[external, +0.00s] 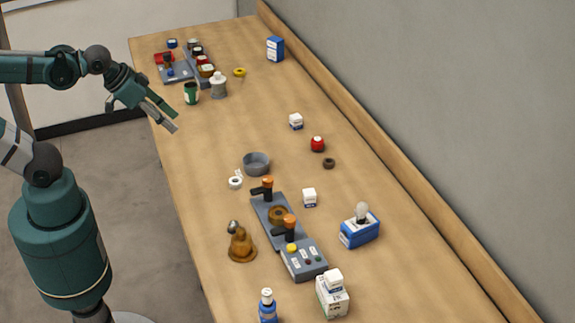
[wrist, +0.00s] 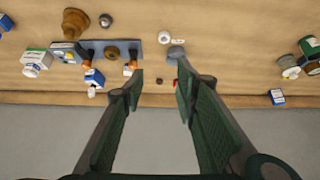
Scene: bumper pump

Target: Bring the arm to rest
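My gripper (external: 170,118) is a green two-finger gripper held above the table's left edge in the external view. Its two fingers are spread apart with nothing between them. In the wrist view my gripper (wrist: 158,90) also shows open, with the table and grey wall behind the gap. My arm reaches in from the left in the external view, with the base at the lower left. The gripper touches no object that I can see.
The wooden table (external: 270,120) holds a grey pump fixture (external: 285,235), a brown bell-shaped part (external: 241,246), a grey bowl (external: 256,164), a green can (external: 191,93) and a grey tray (external: 178,74) at the far end. A raised ledge (external: 375,150) runs along the wall.

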